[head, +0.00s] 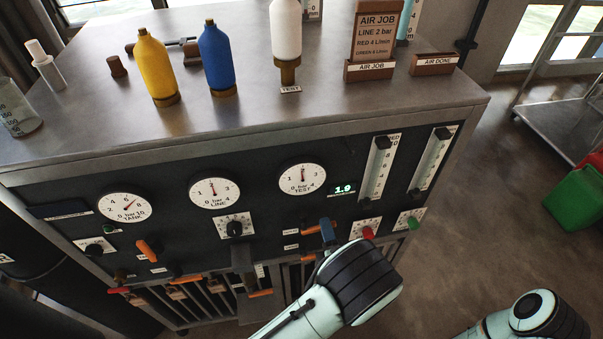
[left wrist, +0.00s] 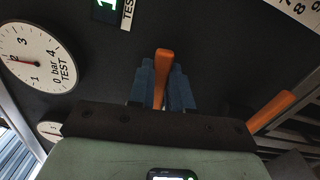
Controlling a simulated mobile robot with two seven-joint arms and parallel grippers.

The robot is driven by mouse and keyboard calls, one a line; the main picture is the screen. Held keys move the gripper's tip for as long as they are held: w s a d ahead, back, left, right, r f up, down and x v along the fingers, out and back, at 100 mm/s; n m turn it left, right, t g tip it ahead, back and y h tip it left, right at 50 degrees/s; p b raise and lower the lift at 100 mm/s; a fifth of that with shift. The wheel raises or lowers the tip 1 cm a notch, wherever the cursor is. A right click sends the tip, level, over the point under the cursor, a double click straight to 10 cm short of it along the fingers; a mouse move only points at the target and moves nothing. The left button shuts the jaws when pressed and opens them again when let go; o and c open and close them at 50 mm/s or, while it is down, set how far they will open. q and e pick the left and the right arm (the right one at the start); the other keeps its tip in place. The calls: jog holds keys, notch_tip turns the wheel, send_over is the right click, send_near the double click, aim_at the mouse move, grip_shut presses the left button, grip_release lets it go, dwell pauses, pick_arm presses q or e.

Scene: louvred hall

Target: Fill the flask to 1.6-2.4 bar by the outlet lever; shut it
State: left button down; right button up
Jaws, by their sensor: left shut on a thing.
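The white flask (head: 285,32) stands upright on the brass fitting marked TEST, on top of the bench. The TEST gauge (head: 302,178) has its needle pointing nearly straight up, around 2 bar. The green display (head: 344,189) beside it reads about 1.9. The TEST gauge also shows in the left wrist view (left wrist: 38,58). My left gripper (head: 327,231) is at the panel below that gauge. In the left wrist view its blue fingers are shut on an orange lever (left wrist: 163,70), which sticks out between them. My right gripper is not in view.
Yellow (head: 156,68) and blue (head: 216,60) bottles stand on the bench top. The LINE gauge (head: 214,192) and TANK gauge (head: 125,206) are to the left. Two flow tubes (head: 380,170) are to the right. Another orange lever (left wrist: 270,110) is beside my left gripper.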

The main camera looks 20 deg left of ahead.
pick_arm(q)
jog(key=c, duration=1.4)
grip_release()
jog(key=shift+s+f+m, duration=0.1)
jog(key=shift+f+m, duration=0.4)
jog(key=shift+m, duration=0.3)
jog(key=o, duration=0.4)
jog(key=shift+o, duration=0.2)
jog(key=shift+s+r, duration=0.1)
jog(key=shift+r, duration=0.05)
jog(key=v, duration=0.7)
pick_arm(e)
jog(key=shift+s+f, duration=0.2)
pick_arm(q)
jog(key=shift+d, duration=0.1)
jog(key=b+v, duration=0.2)
jog(key=v, duration=1.1)
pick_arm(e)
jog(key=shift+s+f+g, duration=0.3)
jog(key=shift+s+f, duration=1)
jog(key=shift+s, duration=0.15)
pick_arm(q)
jog(key=shift+d, duration=0.1)
